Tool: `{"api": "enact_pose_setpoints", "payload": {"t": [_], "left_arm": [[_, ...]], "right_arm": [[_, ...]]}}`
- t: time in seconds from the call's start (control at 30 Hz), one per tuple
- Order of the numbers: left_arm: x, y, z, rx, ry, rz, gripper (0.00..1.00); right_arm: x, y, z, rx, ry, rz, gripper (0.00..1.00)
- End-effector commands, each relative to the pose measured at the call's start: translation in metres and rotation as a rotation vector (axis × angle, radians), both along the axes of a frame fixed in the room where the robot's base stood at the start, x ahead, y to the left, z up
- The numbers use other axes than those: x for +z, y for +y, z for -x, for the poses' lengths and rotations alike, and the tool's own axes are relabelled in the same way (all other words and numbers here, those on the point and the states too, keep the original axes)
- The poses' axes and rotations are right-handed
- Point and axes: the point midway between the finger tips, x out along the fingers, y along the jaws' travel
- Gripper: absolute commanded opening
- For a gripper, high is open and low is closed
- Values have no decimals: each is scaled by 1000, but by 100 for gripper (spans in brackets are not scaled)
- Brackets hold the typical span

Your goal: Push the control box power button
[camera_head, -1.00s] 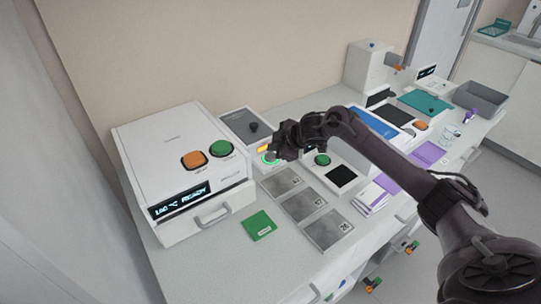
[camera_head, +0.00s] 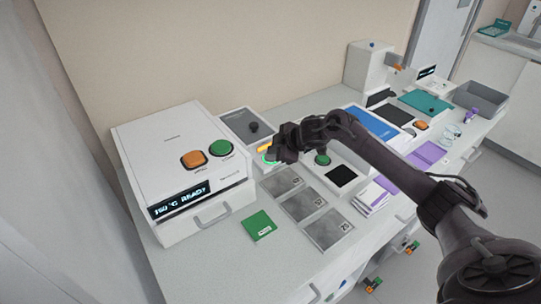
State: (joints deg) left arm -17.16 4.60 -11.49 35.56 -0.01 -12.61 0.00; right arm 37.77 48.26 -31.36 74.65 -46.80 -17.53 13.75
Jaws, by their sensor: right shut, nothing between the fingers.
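The control box (camera_head: 265,169) is a small pale box behind the grey tiles, mostly hidden by my right gripper. A green-ringed button (camera_head: 267,159) shows on it, with an orange patch (camera_head: 264,147) just above. My right gripper (camera_head: 273,153) is shut and empty, its tip over or just beside the green-ringed button. I cannot tell whether it touches the button. My right arm reaches in from the right edge. My left gripper is not in view.
A white oven-like box (camera_head: 180,165) with orange and green buttons and a "READY" display stands left. A grey-lidded unit (camera_head: 240,124) is behind. Grey numbered tiles (camera_head: 305,205) and a green card (camera_head: 259,225) lie in front. A grey bin (camera_head: 480,97) is far right.

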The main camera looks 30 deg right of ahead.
Motion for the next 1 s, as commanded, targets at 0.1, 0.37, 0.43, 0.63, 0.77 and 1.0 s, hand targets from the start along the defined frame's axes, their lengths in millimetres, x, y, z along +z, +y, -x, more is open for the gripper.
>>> {"api": "enact_pose_setpoints", "payload": {"t": [0.1,0.37,0.43,0.63,0.77,1.0], "left_arm": [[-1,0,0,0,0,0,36],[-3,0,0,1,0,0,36],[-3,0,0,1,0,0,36],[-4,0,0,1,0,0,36],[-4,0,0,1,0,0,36],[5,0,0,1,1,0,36]], "right_arm": [[-2,0,0,1,1,0,0],[-5,0,0,-1,0,-1,0],[-6,0,0,-1,0,-1,0],[-9,0,0,0,1,-1,0],[-9,0,0,0,1,-1,0],[1,0,0,1,1,0,0]]}}
